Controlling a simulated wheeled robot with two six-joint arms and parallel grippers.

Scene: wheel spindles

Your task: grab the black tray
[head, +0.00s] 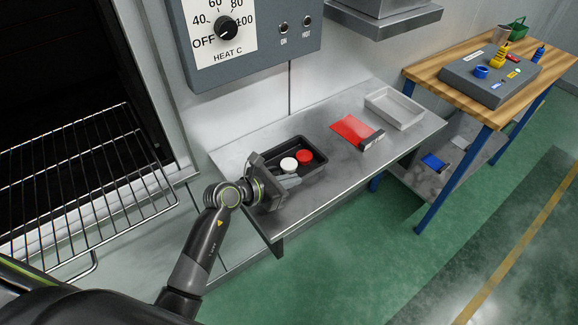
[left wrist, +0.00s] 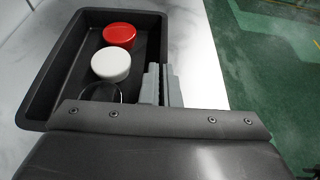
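The black tray (head: 322,172) lies on the steel shelf and holds a white round piece (head: 289,164) and a red round piece (head: 305,156). In the left wrist view, the tray (left wrist: 40,75) also holds a dark round piece (left wrist: 101,93), partly hidden by my gripper body. My left gripper (head: 288,182) is at the tray's near side wall. In the left wrist view its grey fingers (left wrist: 163,85) are close together, one inside and one outside the wall, with the wall pinched between them. My right gripper does not show.
A red sheet (head: 352,129) with a dark block and a pale empty tray (head: 394,108) lie farther right on the steel shelf (head: 330,200). A heater control box (head: 285,50) overhangs behind. An oven rack (head: 85,185) juts out at left. A wooden workbench (head: 425,72) stands at right.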

